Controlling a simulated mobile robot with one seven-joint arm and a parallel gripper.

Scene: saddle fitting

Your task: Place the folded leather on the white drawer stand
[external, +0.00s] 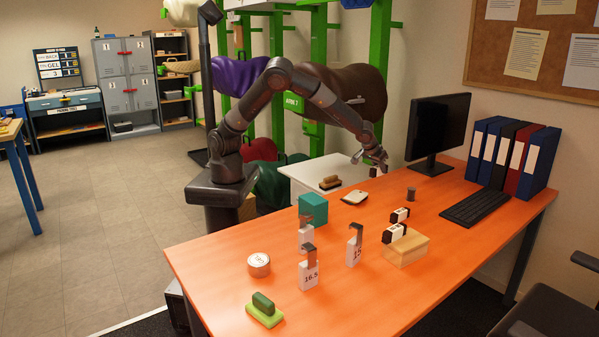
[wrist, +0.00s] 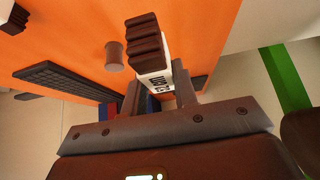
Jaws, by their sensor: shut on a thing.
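My gripper (external: 374,166) is above the back edge of the orange table, just right of the white drawer stand (external: 309,172). In the wrist view my gripper (wrist: 158,80) is shut on a dark brown, ribbed piece (wrist: 146,38) with a white lettered band, which looks like the folded leather. The band lies between the fingers and its lettering is hard to read. In the external view the held piece (external: 373,172) is only a small dark shape. The stand's top holds a brown brush-like object (external: 330,183) near its front; part of the top is bare.
A monitor (external: 438,128) stands right of my gripper. Saddles (external: 345,90) hang behind.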

